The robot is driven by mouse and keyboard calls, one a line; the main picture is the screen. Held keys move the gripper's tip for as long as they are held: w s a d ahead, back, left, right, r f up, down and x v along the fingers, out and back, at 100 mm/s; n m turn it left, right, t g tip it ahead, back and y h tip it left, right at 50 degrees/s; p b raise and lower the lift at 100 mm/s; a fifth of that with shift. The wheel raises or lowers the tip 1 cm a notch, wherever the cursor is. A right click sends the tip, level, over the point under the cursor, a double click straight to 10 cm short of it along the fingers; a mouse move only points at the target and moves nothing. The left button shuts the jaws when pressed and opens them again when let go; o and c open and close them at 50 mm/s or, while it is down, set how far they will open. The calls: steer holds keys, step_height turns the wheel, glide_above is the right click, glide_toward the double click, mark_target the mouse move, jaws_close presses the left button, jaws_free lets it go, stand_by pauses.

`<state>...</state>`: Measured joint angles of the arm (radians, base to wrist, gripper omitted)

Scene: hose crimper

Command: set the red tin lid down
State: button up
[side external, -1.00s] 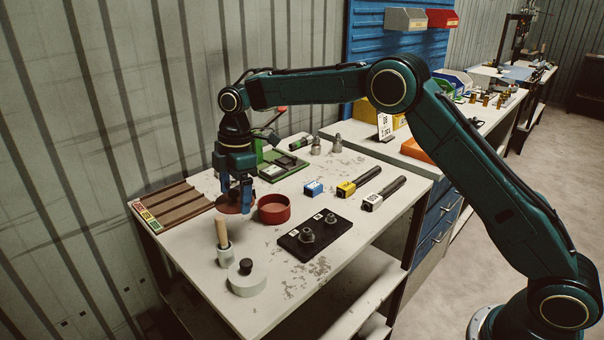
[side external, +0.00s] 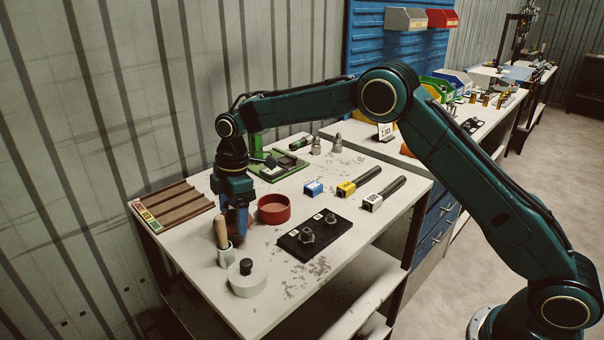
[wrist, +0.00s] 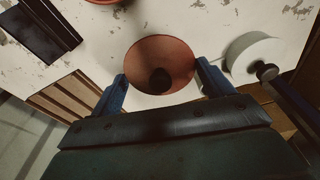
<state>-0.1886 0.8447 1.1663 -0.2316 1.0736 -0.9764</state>
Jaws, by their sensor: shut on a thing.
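My gripper (side external: 237,228) points down over the near left part of the table and is shut on the red tin lid. The lid (side external: 236,240) is low, close to the table top; I cannot tell if it touches.
A pale round block with a black knob (side external: 247,281) is in front. A black tray with fittings (side external: 315,240) lies right, a brown slotted rack (side external: 172,207) left. Bare table lies at front right.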

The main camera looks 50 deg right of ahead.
mark_target(235, 216)
steer(key=shift+f, duration=1.95)
steer(key=shift+f, duration=0.15)
steer(key=o, duration=0.9)
steer(key=shift+o, duration=0.2)
steer(key=r, duration=0.3)
steer(key=d+r, duration=0.1)
steer(key=r, duration=0.7)
steer(key=shift+s+d+r, duration=0.15)
steer(key=shift+r, duration=0.45)
